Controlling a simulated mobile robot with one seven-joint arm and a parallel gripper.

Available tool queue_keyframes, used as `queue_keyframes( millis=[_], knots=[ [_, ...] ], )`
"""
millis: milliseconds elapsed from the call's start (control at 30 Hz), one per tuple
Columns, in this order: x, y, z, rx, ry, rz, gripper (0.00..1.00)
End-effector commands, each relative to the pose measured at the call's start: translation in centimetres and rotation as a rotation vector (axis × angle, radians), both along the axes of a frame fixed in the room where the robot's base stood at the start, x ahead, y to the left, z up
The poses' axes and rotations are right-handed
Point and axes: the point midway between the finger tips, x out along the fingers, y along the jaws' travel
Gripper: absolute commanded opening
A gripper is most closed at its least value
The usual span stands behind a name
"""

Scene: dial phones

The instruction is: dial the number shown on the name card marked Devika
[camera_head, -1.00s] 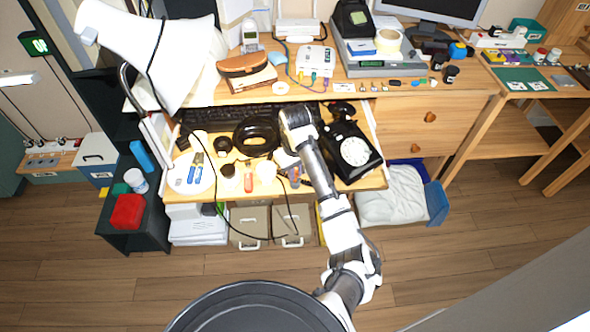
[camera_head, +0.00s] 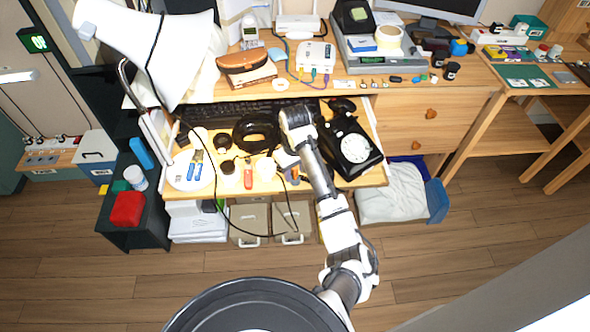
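A black rotary phone (camera_head: 352,150) with a pale round dial sits at the right end of the pulled-out drawer. A black handset (camera_head: 342,106) shape lies behind it near the drawer's back. My gripper (camera_head: 290,140) is over the drawer, just left of the phone and right of a black coil (camera_head: 256,131). My arm hides part of the drawer there. The fingers are too small and covered to tell whether they are open or shut.
The drawer also holds a keyboard (camera_head: 232,108), a white plate (camera_head: 190,171) with blue-handled pliers, and several small items. A large white lamp (camera_head: 150,45) overhangs the left. The desk top is crowded. Bare floor (camera_head: 440,262) lies in front.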

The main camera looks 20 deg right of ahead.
Motion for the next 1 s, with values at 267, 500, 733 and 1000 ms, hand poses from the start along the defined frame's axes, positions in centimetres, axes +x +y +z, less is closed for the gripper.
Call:
queue_keyframes(
  millis=[267,500,733,1000],
  knots=[
    [0.0,0.0,0.4,-0.001,0.000,0.001,0.39],
    [0.1,-0.2,5.1,-0.005,-0.004,0.001,0.39],
    [0.1,-0.2,10.4,-0.007,-0.003,0.001,0.39],
    [0.0,0.0,13.4,-0.002,0.000,0.001,0.39]
  ],
)
